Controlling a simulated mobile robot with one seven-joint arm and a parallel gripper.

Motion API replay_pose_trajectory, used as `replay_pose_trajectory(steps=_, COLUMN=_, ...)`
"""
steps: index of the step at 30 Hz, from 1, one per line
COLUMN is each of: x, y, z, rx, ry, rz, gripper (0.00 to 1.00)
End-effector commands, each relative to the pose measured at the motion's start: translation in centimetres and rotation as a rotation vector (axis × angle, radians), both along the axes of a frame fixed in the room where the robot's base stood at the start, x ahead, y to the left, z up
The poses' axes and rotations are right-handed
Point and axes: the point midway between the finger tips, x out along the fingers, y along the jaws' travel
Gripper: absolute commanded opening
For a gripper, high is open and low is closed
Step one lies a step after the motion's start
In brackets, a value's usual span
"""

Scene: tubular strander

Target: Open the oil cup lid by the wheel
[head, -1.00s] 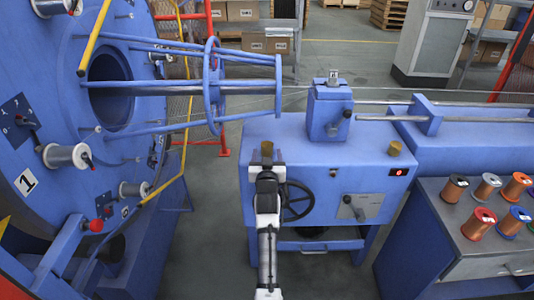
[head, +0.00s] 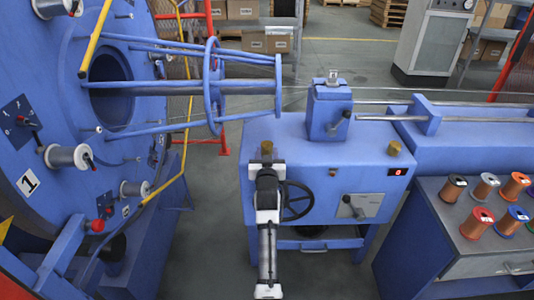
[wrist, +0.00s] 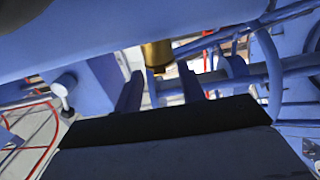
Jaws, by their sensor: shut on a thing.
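The brass oil cup (head: 267,147) by the wheel stands on the front left of the blue machine's top. The black handwheel (head: 298,201) is on the front face, below and to the right of it. My gripper (head: 266,160) is at the cup from the front and shut on its lid. In the wrist view the brass cup (wrist: 157,54) shows tilted between and beyond my two fingers (wrist: 160,86). The contact is partly hidden, and I cannot tell whether the lid is raised.
A second brass cup (head: 395,149) stands further right on the same top. A blue block with a lever (head: 329,112) stands between them at the back. The large blue rotor (head: 110,85) with spools and rods is on the left. Wire spools (head: 477,222) stand on the right bench.

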Motion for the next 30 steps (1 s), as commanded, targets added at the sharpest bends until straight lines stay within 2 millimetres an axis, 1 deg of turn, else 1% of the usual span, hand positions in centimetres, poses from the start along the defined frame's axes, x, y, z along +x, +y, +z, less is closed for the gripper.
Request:
replay_pose_trajectory(steps=1, x=0.0, y=0.0, z=0.6, rx=0.000, ry=0.018, rz=0.000, gripper=0.17)
replay_pose_trajectory(steps=5, x=0.0, y=0.0, z=1.5, rx=0.000, ry=0.084, rz=0.000, gripper=0.17)
replay_pose_trajectory(steps=12, x=0.4, y=0.0, z=3.1, rx=0.001, ry=0.275, rz=0.000, gripper=0.17)
replay_pose_trajectory(steps=30, x=2.8, y=0.1, z=5.9, rx=0.000, ry=0.813, rz=0.001, gripper=0.17)
